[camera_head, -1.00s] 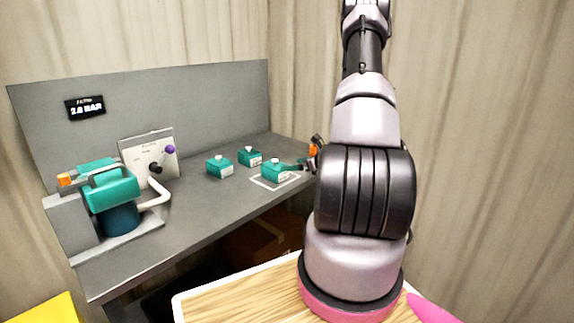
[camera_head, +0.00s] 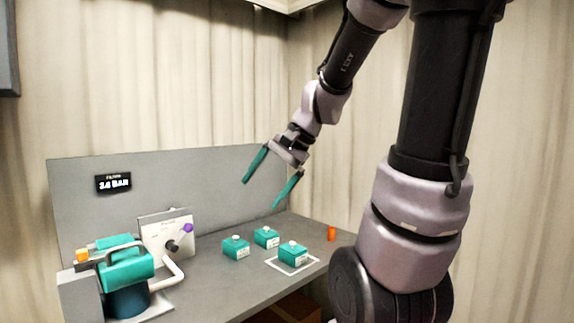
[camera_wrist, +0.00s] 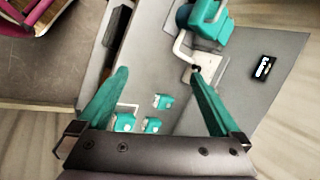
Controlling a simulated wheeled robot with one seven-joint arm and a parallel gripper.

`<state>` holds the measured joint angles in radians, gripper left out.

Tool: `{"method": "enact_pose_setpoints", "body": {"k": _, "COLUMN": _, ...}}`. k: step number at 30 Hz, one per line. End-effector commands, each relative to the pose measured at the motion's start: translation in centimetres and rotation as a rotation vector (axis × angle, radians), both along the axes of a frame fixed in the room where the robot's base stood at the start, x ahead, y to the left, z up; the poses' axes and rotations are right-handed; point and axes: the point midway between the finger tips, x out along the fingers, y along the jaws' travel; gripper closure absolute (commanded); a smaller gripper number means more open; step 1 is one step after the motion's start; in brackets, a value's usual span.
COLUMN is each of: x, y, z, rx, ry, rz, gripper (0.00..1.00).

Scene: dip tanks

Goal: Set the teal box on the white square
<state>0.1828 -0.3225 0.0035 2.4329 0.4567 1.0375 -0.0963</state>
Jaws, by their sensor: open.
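Several similar teal boxes with pale knobs stand on the grey bench. One teal box (camera_head: 293,255) rests upright inside the white square (camera_head: 313,263), whose outline shows around its base. It also shows in the wrist view (camera_wrist: 124,122), with part of the white outline beside it. A second teal box (camera_head: 266,237) stands behind it, and a third teal box (camera_head: 235,248) stands to the left, both off the square. My gripper (camera_head: 259,193) is open and empty, raised well above the bench and apart from all the boxes. Its two teal fingers are spread wide.
A teal pump (camera_head: 125,268) with a white pipe stands at the bench's left. Behind it is a panel (camera_head: 166,232) with knobs. A small orange cylinder (camera_head: 332,233) stands at the right edge. A grey back wall (camera_head: 75,200) carries a display. The bench front is clear.

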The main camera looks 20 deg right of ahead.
Motion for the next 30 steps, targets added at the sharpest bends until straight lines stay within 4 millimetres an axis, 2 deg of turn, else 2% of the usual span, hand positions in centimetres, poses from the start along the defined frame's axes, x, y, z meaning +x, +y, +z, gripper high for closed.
{"method": "enact_pose_setpoints", "body": {"k": 1, "x": -1.5, "y": 0.1, "z": 1.2, "rx": -0.078, "ry": -0.063, "rz": 0.053, "gripper": 0.00}}
{"method": "enact_pose_setpoints", "body": {"k": 3, "x": -3.3, "y": -0.2, "z": 2.4, "rx": -0.188, "ry": -0.140, "rz": 0.116, "gripper": 0.00}}
{"method": "enact_pose_setpoints", "body": {"k": 6, "x": -5.2, "y": -0.9, "z": 3.9, "rx": -0.320, "ry": -0.239, "rz": 0.182, "gripper": 0.00}}
{"method": "enact_pose_setpoints", "body": {"k": 10, "x": -6.8, "y": -1.8, "z": 5.3, "rx": -0.437, "ry": -0.334, "rz": 0.232, "gripper": 0.00}}
{"method": "enact_pose_setpoints", "body": {"k": 15, "x": -7.5, "y": -2.3, "z": 6.0, "rx": -0.496, "ry": -0.381, "rz": 0.252, "gripper": 0.00}}
{"method": "enact_pose_setpoints", "body": {"k": 30, "x": -7.5, "y": -2.3, "z": 6.0, "rx": -0.497, "ry": -0.381, "rz": 0.252, "gripper": 0.00}}
